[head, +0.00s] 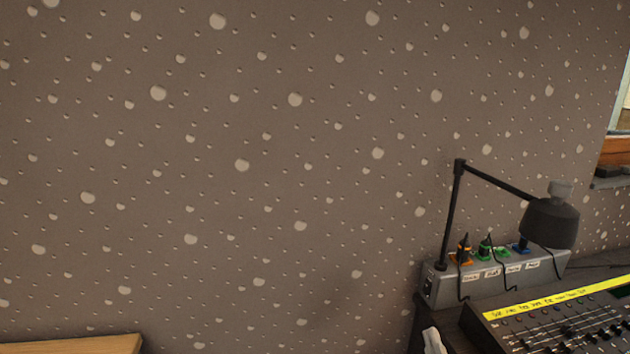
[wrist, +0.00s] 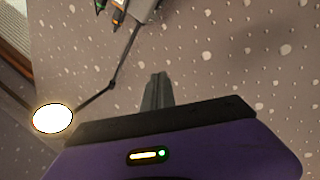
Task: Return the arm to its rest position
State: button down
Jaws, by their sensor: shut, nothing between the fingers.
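My gripper (wrist: 158,78) shows only in the wrist view. Its dark grey fingers are shut together with nothing between them. They stand out in front of the patterned wall and touch nothing that I can see. The fader console (head: 565,325) is at the lower right of the head view, partly cut off by the picture edge, with a yellow labelled strip (head: 550,300) along its back. The rest of my arm is not clearly seen in the head view.
A black desk lamp (head: 550,222) stands by a grey socket box (head: 495,278) behind the console. Its lit face (wrist: 52,118) is left of my fingers in the wrist view. A wooden surface (head: 75,345) is at lower left. A speckled wall (head: 220,190) fills the background.

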jog(key=s+a+r+m+g+p, duration=0.1)
jog(key=s+m+g+p, duration=0.1)
jog(key=s, duration=1.9)
jog(key=s+a+r+m+g+y+p, duration=0.1)
jog(key=s+m+g+p, duration=0.2)
jog(key=s, duration=1.8)
jog(key=m+p, duration=0.1)
jog(key=m, duration=0.2)
jog(key=shift+r, duration=0.4)
